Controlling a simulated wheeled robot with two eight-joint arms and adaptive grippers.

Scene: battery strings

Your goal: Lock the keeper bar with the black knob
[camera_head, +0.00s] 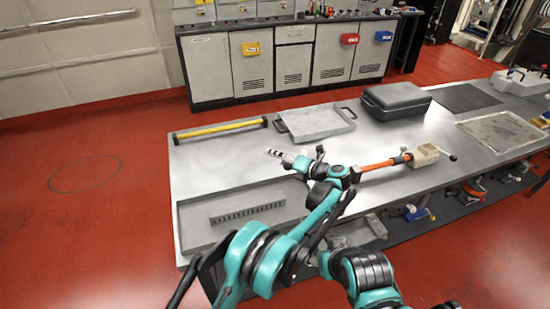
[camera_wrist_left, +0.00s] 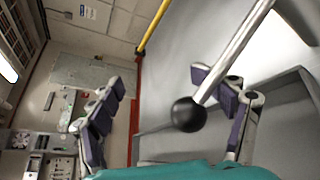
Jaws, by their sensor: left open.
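A black ball knob (camera_wrist_left: 187,115) on the end of a bright steel rod (camera_wrist_left: 235,55) is close up in the left wrist view. The rod runs to the upper right and crosses in front of the right-hand finger. My left gripper (camera_wrist_left: 158,82) is open, its fingers well apart on either side of the knob. The knob lies nearer the right-hand finger; I cannot tell whether it touches. In the head view my left gripper (camera_head: 284,157) is above the table, partly hidden by its wrist. I cannot make out the keeper bar there. My right gripper is not in view.
A grey tray (camera_head: 190,222) holds a slotted block (camera_head: 247,213) at the near left. An orange bar (camera_head: 380,165) leads to a beige block (camera_head: 425,155). A yellow bar (camera_head: 220,130), a handled tray (camera_head: 315,122) and a black case (camera_head: 396,101) are at the back.

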